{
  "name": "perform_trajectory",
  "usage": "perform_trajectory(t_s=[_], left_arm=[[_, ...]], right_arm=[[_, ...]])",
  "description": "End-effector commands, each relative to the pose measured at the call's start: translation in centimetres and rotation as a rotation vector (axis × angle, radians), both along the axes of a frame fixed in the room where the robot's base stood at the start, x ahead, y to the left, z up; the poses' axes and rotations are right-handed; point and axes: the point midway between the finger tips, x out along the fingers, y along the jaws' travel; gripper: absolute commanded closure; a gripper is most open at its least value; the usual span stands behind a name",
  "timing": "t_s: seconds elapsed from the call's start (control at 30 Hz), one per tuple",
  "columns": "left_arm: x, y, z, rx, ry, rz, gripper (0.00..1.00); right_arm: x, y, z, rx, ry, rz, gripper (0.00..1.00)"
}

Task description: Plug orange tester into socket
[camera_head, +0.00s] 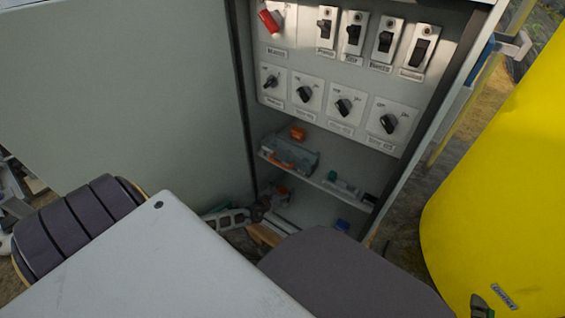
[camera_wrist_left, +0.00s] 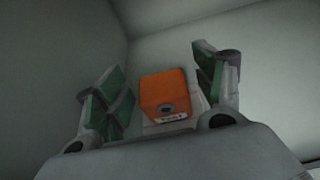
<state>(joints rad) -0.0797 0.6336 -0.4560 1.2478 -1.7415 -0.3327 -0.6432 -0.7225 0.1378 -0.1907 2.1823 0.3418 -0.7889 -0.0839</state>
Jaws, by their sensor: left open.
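The orange tester (camera_wrist_left: 168,88) is a small box with a round grey spot on its near face, in the left wrist view. It sits against a pale plate (camera_wrist_left: 188,122) with a small label under it; I cannot tell whether it is seated in a socket. My left gripper (camera_wrist_left: 152,80) is open, its green-padded fingers spread on either side of the tester, with visible gaps.
The cabinet panel (camera_head: 330,60) carries several switches and knobs. Above the gripper, a shelf (camera_head: 325,182) holds a grey bin (camera_head: 289,154) and small parts, with an orange item (camera_head: 298,132) behind. A large open door (camera_head: 110,80) stands left, a yellow tank (camera_head: 500,190) right.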

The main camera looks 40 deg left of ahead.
Motion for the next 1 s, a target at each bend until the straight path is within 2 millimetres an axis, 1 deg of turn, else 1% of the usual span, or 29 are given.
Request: perform_trajectory(t_s=[0.27,0.47,1.0], left_arm=[[-0.1,0.0,0.0,0.0,0.001,0.0,0.31],[-0.6,0.0,0.1,0.0,0.002,0.0,0.31],[-4.0,-0.2,1.3,0.0,0.001,0.0,0.31]], right_arm=[[-0.1,0.0,-0.1,0.0,0.001,0.002,0.6],[0.0,0.0,0.0,0.0,0.001,0.0,0.6],[0.0,0.0,0.0,0.0,0.0,0.0,0.6]])
